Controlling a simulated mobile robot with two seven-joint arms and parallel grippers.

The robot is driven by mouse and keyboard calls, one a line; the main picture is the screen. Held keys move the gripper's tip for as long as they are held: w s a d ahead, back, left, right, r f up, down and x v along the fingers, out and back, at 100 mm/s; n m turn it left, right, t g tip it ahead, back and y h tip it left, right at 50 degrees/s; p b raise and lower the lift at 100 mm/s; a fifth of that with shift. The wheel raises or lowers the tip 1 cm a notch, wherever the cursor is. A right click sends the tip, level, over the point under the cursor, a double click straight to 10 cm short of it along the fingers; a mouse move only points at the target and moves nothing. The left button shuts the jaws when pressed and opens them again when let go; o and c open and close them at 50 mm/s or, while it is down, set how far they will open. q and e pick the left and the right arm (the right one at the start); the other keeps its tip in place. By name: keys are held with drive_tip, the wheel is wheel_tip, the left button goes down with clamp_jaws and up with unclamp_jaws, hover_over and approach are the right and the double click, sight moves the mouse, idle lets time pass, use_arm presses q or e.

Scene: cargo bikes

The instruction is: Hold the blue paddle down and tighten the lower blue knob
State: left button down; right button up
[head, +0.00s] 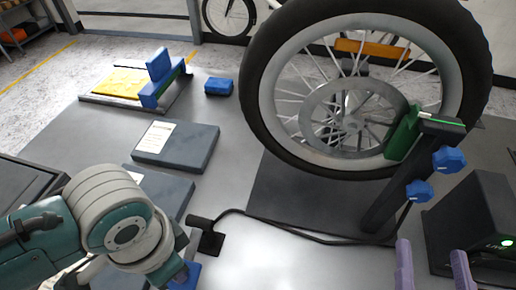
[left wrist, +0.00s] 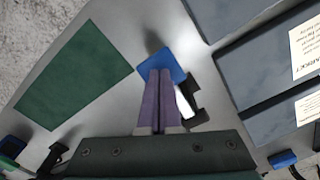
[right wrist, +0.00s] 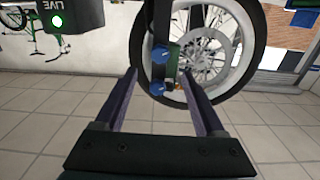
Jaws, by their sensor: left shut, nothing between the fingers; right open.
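The blue paddle (left wrist: 160,64) lies beyond my left fingertips in the left wrist view; an edge of it shows low in the head view (head: 190,276). My left gripper (left wrist: 165,76) is shut with nothing between its fingers and overlaps the paddle; contact is unclear. The lower blue knob (head: 419,190) and upper blue knob (head: 449,158) sit on a dark post beside the wheel. My right gripper (head: 432,255) is open and empty, below and apart from the lower knob. Both knobs also show beyond the open fingers (right wrist: 161,82) in the right wrist view.
A large wheel (head: 258,140) stands behind the post, with a green block (head: 402,140) at its rim. A black box (head: 475,222) with a green light stands at right. A black cable crosses the table. Grey slabs (head: 177,143) and a small blue block (head: 219,86) lie left.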

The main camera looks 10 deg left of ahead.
sight(421, 197)
drive_tip(key=w, duration=0.8)
drive_tip(key=shift+w, duration=0.3)
drive_tip(key=shift+c, duration=0.2)
clamp_jaws()
